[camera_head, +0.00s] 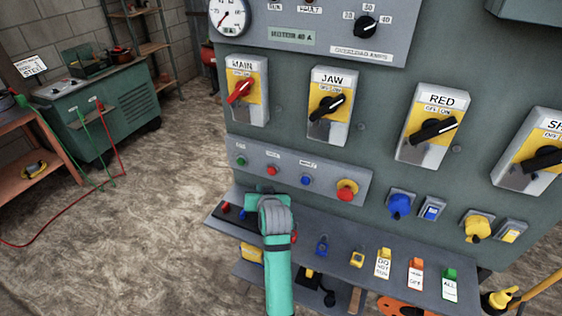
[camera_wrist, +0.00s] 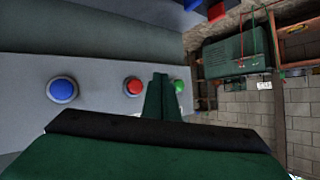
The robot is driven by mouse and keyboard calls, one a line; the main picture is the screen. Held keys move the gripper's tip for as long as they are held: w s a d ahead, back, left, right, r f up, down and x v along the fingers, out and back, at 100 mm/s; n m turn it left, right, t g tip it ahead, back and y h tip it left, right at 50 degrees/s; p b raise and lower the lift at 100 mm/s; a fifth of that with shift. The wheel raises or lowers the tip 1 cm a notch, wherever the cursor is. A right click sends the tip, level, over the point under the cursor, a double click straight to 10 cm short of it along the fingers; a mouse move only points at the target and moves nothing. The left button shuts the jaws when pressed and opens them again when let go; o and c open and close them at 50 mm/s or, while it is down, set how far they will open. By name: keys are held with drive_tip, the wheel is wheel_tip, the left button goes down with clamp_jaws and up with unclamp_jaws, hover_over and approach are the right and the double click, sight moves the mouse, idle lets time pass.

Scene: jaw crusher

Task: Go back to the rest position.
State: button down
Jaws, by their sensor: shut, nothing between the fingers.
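My gripper (camera_head: 266,189) is in front of the control panel, just below the strip of push buttons (camera_head: 315,181). It is shut and empty. In the wrist view its closed dark green fingers (camera_wrist: 160,80) point towards the panel face, between the red button (camera_wrist: 133,86) and the green button (camera_wrist: 179,86). A blue button (camera_wrist: 62,89) is further left there. In the head view the green button (camera_head: 241,161), red button (camera_head: 271,170) and blue button (camera_head: 305,180) are uncovered above my gripper. I cannot tell whether the fingertips touch the panel.
Switches marked MAIN (camera_head: 248,92), JAW (camera_head: 331,106) and RED (camera_head: 432,127) are above the strip. A shelf (camera_head: 333,270) with tags and padlocks runs below it. A green cabinet (camera_head: 112,105) and an orange bench (camera_head: 38,145) stand left. Open floor (camera_head: 140,220) lies between.

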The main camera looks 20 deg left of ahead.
drive_tip(key=s+d+f+m+t+h, duration=0.2)
drive_tip(key=s+d+f, duration=0.6)
drive_tip(key=s+d, duration=0.2)
drive_tip(key=s+d+f+m+t+h, duration=0.1)
drive_tip(key=s+d+f+m+h, duration=0.1)
drive_tip(key=s+d+f, duration=0.75)
drive_tip(key=s+d+r+t+h, duration=0.1)
drive_tip(key=s+d+r, duration=0.2)
drive_tip(key=s, duration=0.6)
drive_tip(key=s+d+r+h, duration=0.1)
drive_tip(key=s+d+r, duration=0.3)
drive_tip(key=s, duration=0.5)
drive_tip(key=s+d+r+t+h, duration=0.1)
drive_tip(key=s+d+r, duration=0.3)
drive_tip(key=s, duration=0.5)
drive_tip(key=shift+s+d+m+t+h, duration=0.3)
drive_tip(key=shift+d+m, duration=0.1)
drive_tip(key=shift+d, duration=0.85)
